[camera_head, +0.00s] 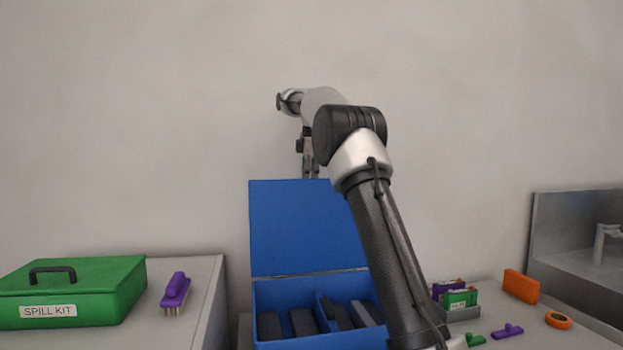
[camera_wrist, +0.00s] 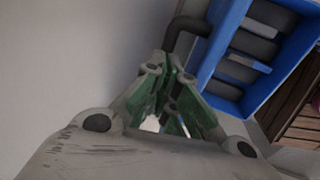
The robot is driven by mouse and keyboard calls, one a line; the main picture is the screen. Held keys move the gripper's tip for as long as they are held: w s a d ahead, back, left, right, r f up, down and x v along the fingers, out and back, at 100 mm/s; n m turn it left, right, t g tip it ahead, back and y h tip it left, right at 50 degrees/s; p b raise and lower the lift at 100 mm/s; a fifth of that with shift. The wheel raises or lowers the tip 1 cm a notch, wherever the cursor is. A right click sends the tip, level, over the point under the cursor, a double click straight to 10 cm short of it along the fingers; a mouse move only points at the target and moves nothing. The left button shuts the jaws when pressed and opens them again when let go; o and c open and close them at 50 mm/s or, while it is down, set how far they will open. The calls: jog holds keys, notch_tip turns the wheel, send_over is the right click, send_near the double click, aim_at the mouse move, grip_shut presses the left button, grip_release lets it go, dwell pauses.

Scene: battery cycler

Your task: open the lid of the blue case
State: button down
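The blue case (camera_head: 310,279) stands open on the bench, its lid (camera_head: 300,225) raised upright at the back. Dark blocks (camera_head: 302,322) lie in its compartments. My gripper (camera_head: 311,172) is at the lid's top edge, its fingertips partly hidden behind the lid. In the wrist view, the case's blue rim (camera_wrist: 210,62) is at upper right. A dark bent handle (camera_wrist: 184,30) runs from the lid to my gripper (camera_wrist: 168,68). The green-padded fingers are close together on this handle; the contact itself is mostly hidden.
A green spill kit (camera_head: 100,277) and a purple brush (camera_head: 176,290) are on the left bench. A plain wall stands behind.

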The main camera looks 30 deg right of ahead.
jog(key=c, duration=2.1)
grip_release()
notch_tip(320, 180, down, 2)
jog(key=shift+w+f+g, duration=0.1)
jog(key=shift+f+g, duration=0.15)
jog(key=shift+g, duration=0.05)
jog(key=o, duration=0.6)
jog(key=shift+w+f, duration=0.15)
jog(key=shift+s+a+r, duration=0.1)
jog(key=shift+s+r, duration=0.15)
jog(key=shift+r, duration=1.05)
jog(key=shift+s+r, duration=0.25)
jog(key=shift+r, duration=1.05)
jog(key=shift+s+a+r, duration=0.1)
jog(key=shift+s+r, duration=0.15)
jog(key=shift+r, duration=1.05)
